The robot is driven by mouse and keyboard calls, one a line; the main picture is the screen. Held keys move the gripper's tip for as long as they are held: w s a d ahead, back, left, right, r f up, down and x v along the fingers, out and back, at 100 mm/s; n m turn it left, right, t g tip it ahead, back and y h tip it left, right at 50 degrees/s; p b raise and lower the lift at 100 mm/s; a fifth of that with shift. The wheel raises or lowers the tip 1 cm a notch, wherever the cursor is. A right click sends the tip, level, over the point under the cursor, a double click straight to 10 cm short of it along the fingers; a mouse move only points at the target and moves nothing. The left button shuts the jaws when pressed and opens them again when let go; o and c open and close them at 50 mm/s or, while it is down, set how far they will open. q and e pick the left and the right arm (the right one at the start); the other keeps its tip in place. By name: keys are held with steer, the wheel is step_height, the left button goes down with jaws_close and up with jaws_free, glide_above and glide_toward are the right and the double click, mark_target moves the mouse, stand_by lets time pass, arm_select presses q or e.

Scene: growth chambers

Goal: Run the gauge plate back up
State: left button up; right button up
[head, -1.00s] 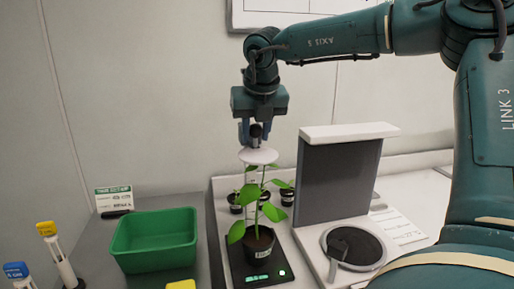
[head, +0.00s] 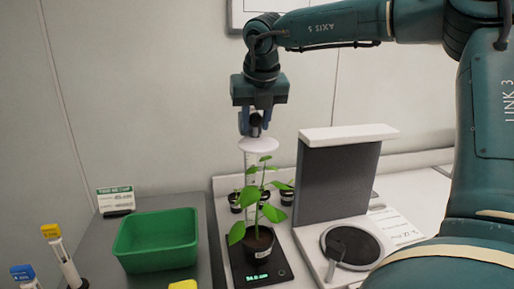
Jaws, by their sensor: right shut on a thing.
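The gauge plate (head: 258,145) is a white disc on an upright clear scale (head: 251,161) behind a potted plant (head: 258,240). My right gripper (head: 256,125) points down and is shut on the dark knob (head: 255,121) just above the plate. The plate sits a little above the plant's top leaf, with a small gap. The plant stands on a black scale base (head: 277,272) with a lit green readout. My left gripper is not in view.
A green bin (head: 155,240) stands left of the gauge. A grey-backed stand with a white top (head: 340,175) and round dark plate is close on the right. Small pots (head: 287,196) stand behind the plant. Yellow- and blue-capped tubes (head: 62,258) are at far left.

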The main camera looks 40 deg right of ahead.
mark_target(256, 114)
steer(key=shift+r+p, duration=1.15)
steer(key=shift+r, duration=0.75)
steer(key=o, duration=1)
steer(key=shift+f, duration=0.1)
steer(key=shift+p+v, duration=0.55)
steer(key=shift+v, duration=0.85)
steer(key=v, duration=0.5)
